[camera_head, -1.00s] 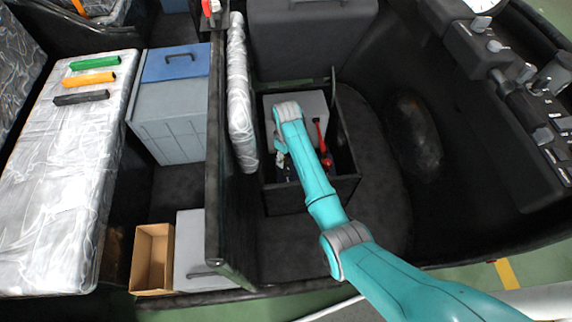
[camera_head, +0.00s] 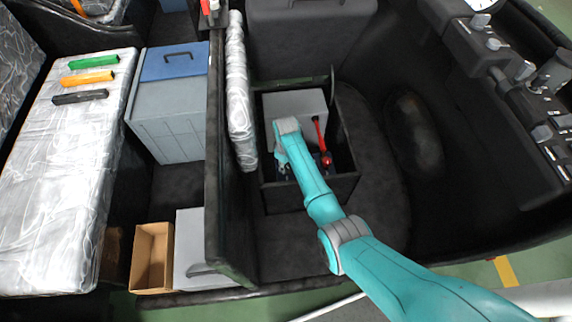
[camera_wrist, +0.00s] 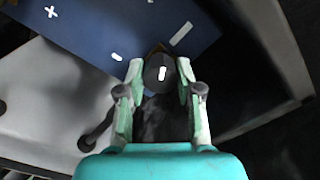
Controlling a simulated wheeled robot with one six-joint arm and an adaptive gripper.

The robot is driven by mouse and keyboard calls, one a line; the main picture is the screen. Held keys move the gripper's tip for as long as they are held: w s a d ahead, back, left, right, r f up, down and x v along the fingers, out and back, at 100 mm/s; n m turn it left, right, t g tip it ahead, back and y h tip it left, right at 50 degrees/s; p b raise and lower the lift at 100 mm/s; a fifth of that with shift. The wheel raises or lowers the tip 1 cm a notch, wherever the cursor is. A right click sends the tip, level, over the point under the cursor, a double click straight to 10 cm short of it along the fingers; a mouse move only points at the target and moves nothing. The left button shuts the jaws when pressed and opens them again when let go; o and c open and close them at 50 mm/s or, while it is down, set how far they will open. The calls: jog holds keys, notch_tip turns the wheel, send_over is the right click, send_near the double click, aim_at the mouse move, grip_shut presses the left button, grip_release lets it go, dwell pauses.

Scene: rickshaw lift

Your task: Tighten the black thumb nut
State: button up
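The black thumb nut (camera_wrist: 161,72) shows in the wrist view as a round dark knob with a white mark on its top. It sits near the edge of a blue battery top (camera_wrist: 105,28). My gripper (camera_wrist: 161,70) has one fingertip on each side of the nut, and the nut fills the gap between them, with no clear space at either side. In the head view my gripper points down into a black open box (camera_head: 312,197), and the nut is hidden behind my arm there.
A red-handled tool (camera_head: 319,135) stands inside the box, right of my wrist. The box walls surround my gripper closely. A tall dark partition (camera_head: 216,150) and a silver cushion (camera_head: 240,100) rise to the left. A cardboard box (camera_head: 152,257) stands farther left.

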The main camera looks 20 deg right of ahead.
grip_shut()
jog(key=shift+m, duration=2.9)
jog(key=o, duration=0.7)
grip_release()
jog(key=shift+o, duration=0.2)
jog(key=shift+r, duration=0.1)
